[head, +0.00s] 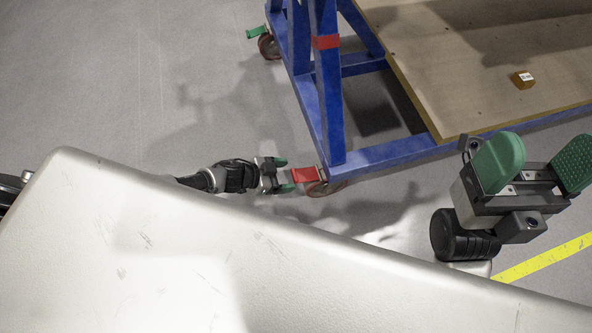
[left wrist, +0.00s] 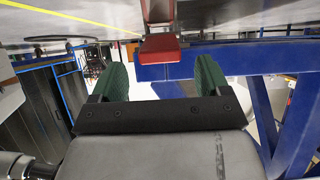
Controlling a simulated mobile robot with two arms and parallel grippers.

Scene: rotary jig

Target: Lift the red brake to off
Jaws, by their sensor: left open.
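The red brake (head: 304,174) is a small red pedal on the caster at the near corner of the blue jig frame (head: 330,100). My left gripper (head: 284,175) is low over the floor, just left of the pedal, with green fingers open and pointing at it. In the left wrist view the red brake (left wrist: 161,48) shows beyond and between the fingertips of my left gripper (left wrist: 160,68). Nothing shows between the fingers, and I see no contact. My right gripper (head: 535,163) is open and empty at the right, its green fingers wide apart.
Another caster with a green pedal (head: 257,32) is at the frame's far left corner. A wooden panel (head: 450,60) carries a small brown block (head: 523,80). A yellow line (head: 545,258) crosses the floor at right. The grey floor left of the frame is clear.

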